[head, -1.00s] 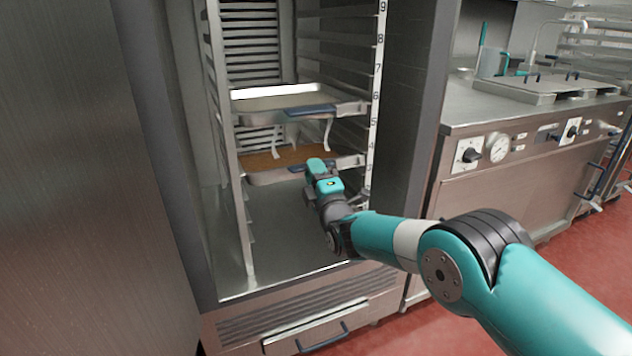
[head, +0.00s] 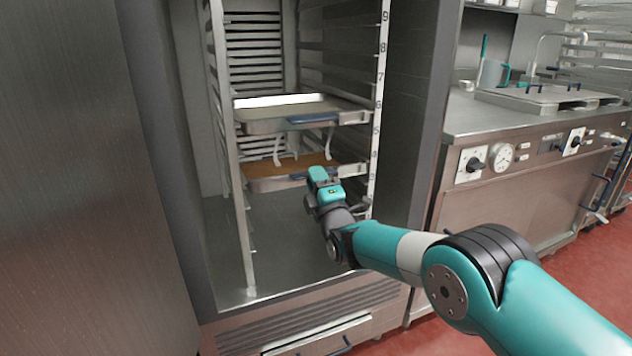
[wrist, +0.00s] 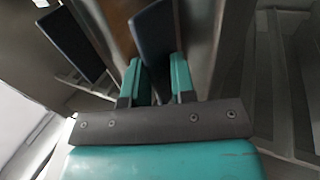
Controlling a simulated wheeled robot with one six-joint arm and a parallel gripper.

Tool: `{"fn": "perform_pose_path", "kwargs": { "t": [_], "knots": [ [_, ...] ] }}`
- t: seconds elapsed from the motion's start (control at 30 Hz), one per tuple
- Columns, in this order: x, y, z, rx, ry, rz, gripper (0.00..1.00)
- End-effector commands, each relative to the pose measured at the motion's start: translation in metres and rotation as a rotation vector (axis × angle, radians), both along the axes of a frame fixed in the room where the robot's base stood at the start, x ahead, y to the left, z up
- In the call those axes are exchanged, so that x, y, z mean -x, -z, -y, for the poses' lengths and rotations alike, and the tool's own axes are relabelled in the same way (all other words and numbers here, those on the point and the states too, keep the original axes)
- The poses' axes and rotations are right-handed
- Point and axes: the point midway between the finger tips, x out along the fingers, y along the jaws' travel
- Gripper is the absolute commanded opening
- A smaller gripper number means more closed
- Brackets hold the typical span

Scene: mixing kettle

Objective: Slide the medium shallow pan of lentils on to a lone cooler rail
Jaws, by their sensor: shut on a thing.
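The pan with brown contents, which look like the lentils (head: 312,160), is a shallow metal pan in the open cooler, below a second pan. Its sides lie near the side rails; whether both edges rest on one is too small to tell. My gripper (head: 316,175) is at its front edge, shut on its dark blue handle (head: 297,177). My gripper hides part of the pan's front.
A second shallow pan (head: 265,125) with a blue handle and pale contents sits just above, with pale strips hanging beneath it. The cooler floor (head: 285,235) below is clear. A numbered upright (head: 381,75) edges the right side. A steel kettle counter (head: 490,118) stands to the right.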

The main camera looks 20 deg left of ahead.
Motion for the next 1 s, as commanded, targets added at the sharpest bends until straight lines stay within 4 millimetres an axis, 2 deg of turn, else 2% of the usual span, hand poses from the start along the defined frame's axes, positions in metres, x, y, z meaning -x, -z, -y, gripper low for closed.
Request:
{"fn": "perform_pose_path", "kwargs": {
  "t": [0.03,1.0],
  "knots": [
    [-0.0004,-0.0227,-0.0007,-0.034,0.000,0.037,0.00],
    [-0.0010,-0.0221,-0.0012,-0.058,0.000,0.065,0.00]
  ]
}}
